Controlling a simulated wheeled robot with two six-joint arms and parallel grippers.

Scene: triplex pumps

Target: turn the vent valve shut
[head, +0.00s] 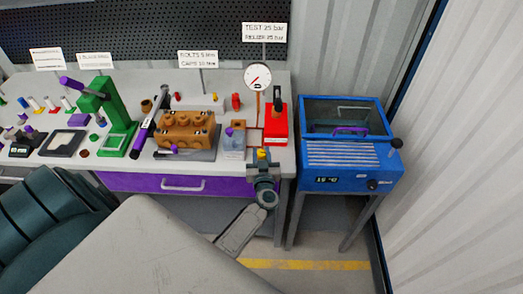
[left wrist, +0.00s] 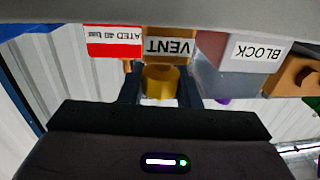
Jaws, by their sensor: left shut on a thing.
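The vent valve's yellow knob (left wrist: 160,82) shows in the left wrist view between my two fingers, just below a white VENT label (left wrist: 172,46). In the head view the yellow knob (head: 262,153) is at the front edge of the bench. My left gripper (head: 263,164) reaches it from the front. It is shut on the knob, with one finger on each side in the left wrist view (left wrist: 160,90). The knob's turn angle cannot be told, and the gripper hides part of it. My right gripper is not in view.
A red test pump (head: 276,125) and a round gauge (head: 258,77) stand behind the valve. A blue machine (head: 350,150) stands to the right, across a narrow gap.

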